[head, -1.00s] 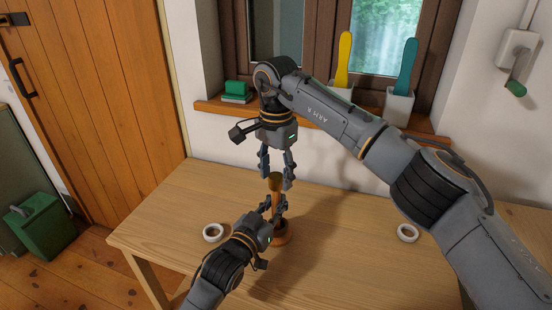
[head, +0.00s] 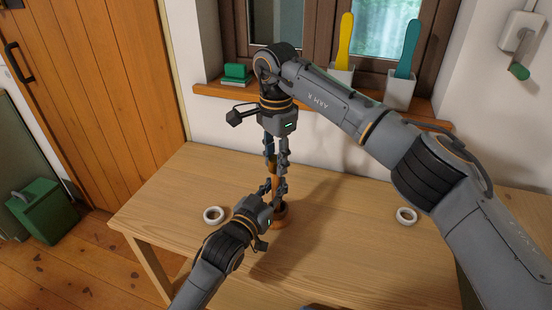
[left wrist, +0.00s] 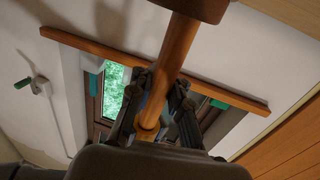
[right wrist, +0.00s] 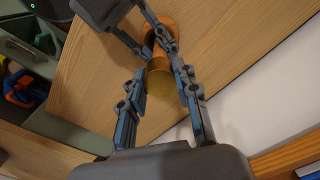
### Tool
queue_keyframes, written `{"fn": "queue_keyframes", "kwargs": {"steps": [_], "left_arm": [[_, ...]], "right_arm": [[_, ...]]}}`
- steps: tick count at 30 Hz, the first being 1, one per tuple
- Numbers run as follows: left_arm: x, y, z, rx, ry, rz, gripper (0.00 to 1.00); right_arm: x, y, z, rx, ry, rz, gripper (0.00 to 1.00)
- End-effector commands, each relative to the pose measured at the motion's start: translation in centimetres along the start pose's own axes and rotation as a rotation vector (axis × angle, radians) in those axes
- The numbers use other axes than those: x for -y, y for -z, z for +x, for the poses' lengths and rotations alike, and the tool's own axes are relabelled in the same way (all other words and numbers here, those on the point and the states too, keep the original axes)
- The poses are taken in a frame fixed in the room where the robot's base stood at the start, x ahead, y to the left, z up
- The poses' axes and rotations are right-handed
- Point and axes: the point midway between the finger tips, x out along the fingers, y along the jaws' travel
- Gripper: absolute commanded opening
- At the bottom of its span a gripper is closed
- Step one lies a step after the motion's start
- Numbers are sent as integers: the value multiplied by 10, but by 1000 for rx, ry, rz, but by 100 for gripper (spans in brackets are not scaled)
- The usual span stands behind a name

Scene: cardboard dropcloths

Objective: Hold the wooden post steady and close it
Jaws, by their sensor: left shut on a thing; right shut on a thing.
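The wooden post (head: 274,182) stands upright on the table on a round brown base (head: 279,219). In the left wrist view the post (left wrist: 176,52) runs between the left fingers. My left gripper (head: 272,190) is shut on the post's lower part from the left. My right gripper (head: 276,164) comes from above, pointing down, and is shut on the post's ochre top. The right wrist view shows that top (right wrist: 160,74) between its blue-padded fingers, with the left gripper (right wrist: 155,32) just beyond. The fingers hide much of the post in the head view.
The sill behind holds white pots with a yellow (head: 346,40) and a teal paddle (head: 408,48), and a green block (head: 236,72). Free table lies to the right.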

Motion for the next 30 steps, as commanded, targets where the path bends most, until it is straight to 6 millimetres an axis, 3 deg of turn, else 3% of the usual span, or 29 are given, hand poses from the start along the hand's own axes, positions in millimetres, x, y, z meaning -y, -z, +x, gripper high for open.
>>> {"fn": "queue_keyframes", "kwargs": {"steps": [30], "left_arm": [[0,0,0,0,0,0,0]], "right_arm": [[0,0,1,1,4,1947,0]]}}
